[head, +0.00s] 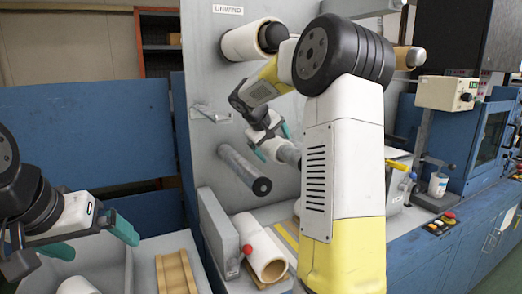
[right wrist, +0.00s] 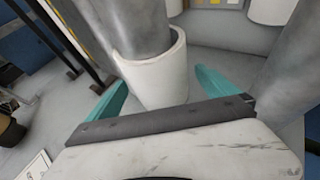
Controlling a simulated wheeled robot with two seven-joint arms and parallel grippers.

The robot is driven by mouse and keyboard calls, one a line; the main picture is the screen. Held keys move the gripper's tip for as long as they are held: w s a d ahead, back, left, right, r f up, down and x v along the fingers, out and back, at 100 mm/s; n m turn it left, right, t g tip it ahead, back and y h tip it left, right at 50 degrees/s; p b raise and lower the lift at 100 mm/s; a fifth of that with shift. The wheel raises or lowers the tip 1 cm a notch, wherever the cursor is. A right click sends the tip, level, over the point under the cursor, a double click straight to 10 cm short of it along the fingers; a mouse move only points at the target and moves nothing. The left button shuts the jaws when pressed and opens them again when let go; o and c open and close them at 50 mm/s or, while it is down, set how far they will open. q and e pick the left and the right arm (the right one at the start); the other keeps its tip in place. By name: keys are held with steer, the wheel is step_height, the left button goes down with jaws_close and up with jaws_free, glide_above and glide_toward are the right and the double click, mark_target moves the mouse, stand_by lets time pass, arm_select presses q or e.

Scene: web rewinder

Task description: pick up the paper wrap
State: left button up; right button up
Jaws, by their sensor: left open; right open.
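A white sleeve (right wrist: 158,65), which looks like the paper wrap, sits around the end of a grey roller (right wrist: 130,22) in the right wrist view. My right gripper (right wrist: 160,80) is open, with one teal finger on each side of the sleeve. I cannot tell whether the fingers touch it. In the head view my right gripper (head: 272,143) is by the machine's grey panel, partly covered by my own arm, and the sleeve is hard to make out. My left gripper (head: 90,240) is open and empty at the lower left.
A white roll (head: 258,245) with a brown core lies in the grey bay below. A brown block (head: 175,272) lies left of it. A dark-ended roller (head: 245,168) and the upper unwind roll (head: 253,40) stick out of the panel (head: 205,60). A blue bench (head: 455,240) stands right.

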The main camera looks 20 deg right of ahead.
steer(key=shift+x, duration=0.95)
steer(key=c, duration=1.5)
steer(key=shift+s+a+r, duration=0.1)
steer(key=shift+r, duration=0.25)
